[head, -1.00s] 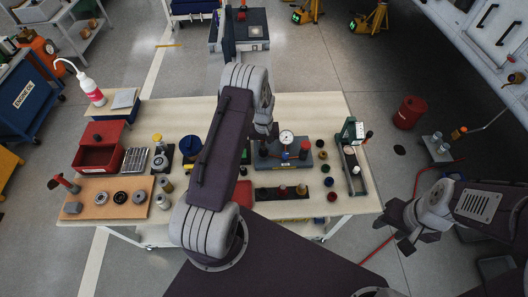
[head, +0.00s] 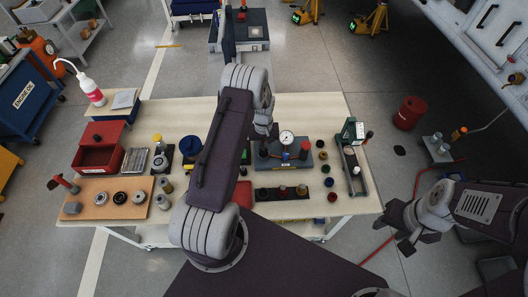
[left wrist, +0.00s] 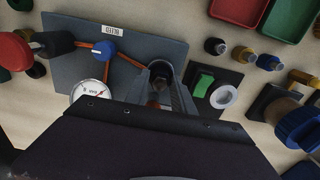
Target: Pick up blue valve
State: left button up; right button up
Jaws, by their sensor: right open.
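A blue round valve knob (head: 285,156) sits on a grey panel (head: 266,161) with a pressure gauge and orange pipes. The blue knob also shows in the left wrist view (left wrist: 105,50), above the gauge. My left gripper (head: 267,131) is over the far left part of the panel. In the left wrist view its dark fingers (left wrist: 161,85) are to the right of the blue knob and apart from it. Something brownish shows between them, but I cannot tell whether they grip it. My right gripper (head: 405,240) is open and empty, off the table's right side.
A pressure gauge (head: 286,136) stands close to the blue knob. A green rocker switch (left wrist: 202,85) and another blue part (left wrist: 299,127) lie to the right in the left wrist view. A red box (head: 97,157) and several small parts crowd the table (head: 332,109).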

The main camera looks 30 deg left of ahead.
aim_at(263, 148)
pick_arm(q)
jog(key=shift+r+p, duration=2.25)
jog(key=shift+r, duration=0.8)
grip_shut()
